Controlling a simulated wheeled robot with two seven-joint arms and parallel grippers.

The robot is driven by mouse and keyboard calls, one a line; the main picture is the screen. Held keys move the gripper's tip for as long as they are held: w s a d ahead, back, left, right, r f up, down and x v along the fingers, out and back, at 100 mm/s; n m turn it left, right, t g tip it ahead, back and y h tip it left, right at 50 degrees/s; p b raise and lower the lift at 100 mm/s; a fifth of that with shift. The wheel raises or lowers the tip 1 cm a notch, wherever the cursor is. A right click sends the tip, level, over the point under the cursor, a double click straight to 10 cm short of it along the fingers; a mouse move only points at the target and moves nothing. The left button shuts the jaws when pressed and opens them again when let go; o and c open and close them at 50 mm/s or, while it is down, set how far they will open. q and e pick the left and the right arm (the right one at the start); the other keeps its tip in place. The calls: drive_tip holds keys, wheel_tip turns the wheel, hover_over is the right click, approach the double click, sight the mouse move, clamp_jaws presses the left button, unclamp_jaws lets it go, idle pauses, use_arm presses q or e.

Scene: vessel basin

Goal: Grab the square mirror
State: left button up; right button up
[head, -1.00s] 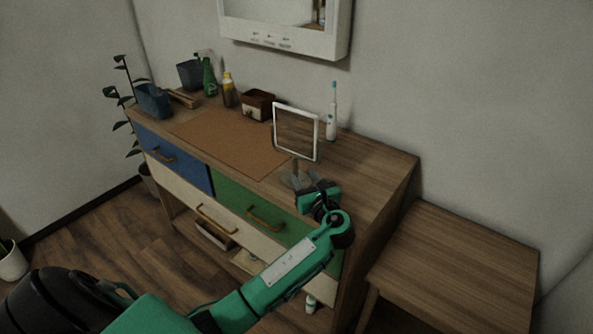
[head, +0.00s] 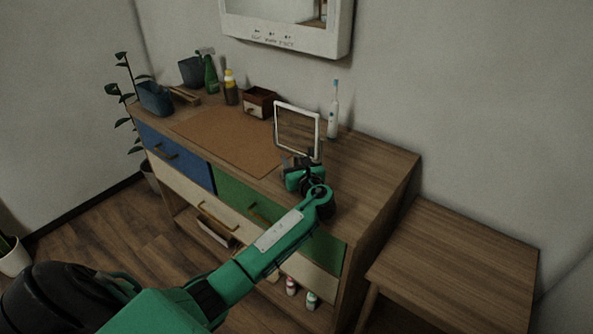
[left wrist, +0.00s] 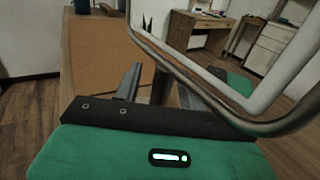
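The square mirror (head: 318,135) has a light metal frame and stands upright near the front right of the dresser top. Its stand is mostly hidden behind my left gripper (head: 302,163), which is right at the stem below the frame. In the left wrist view the mirror's frame (left wrist: 183,66) fills the upper right, close above my left gripper (left wrist: 165,88). The fingers stand apart, with what looks like the stem between them; contact cannot be made out. My right gripper is not in view.
The wooden dresser (head: 372,165) also holds a brown mat (head: 225,140), an electric toothbrush (head: 333,115), a small brown box (head: 259,102), bottles and dark bins at the back. A lower wooden table (head: 460,255) stands at the right. The dresser top right of the mirror is clear.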

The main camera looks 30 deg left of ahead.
use_arm(q)
drive_tip(key=c, duration=0.7)
clamp_jaws()
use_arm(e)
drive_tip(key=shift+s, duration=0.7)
use_arm(q)
drive_tip(key=shift+r, duration=0.15)
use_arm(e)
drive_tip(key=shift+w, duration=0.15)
